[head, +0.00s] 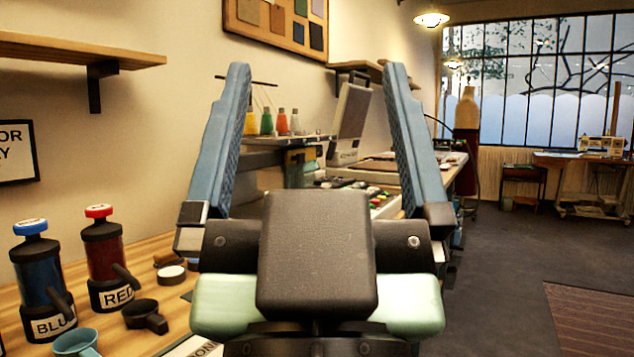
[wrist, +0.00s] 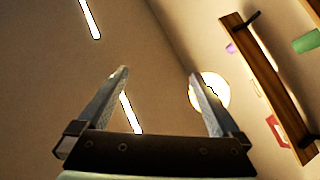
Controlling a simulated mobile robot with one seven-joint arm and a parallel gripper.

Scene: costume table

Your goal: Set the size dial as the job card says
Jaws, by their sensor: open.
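My gripper (head: 318,140) is raised in front of the head camera with its two blue fingers wide apart and nothing between them. In the wrist view my gripper (wrist: 165,88) is also open and empty, facing a plain wall or ceiling. I cannot make out a size dial or a job card in either view. My gripper and arm hide the middle of the head view.
A blue-topped dispenser (head: 40,275) and a red-topped dispenser (head: 103,258) stand on the wooden counter (head: 130,338) at left, near a teal cup (head: 76,343) and a black scoop (head: 145,314). A wall shelf (head: 70,50) hangs above. Open floor (head: 500,290) lies at right.

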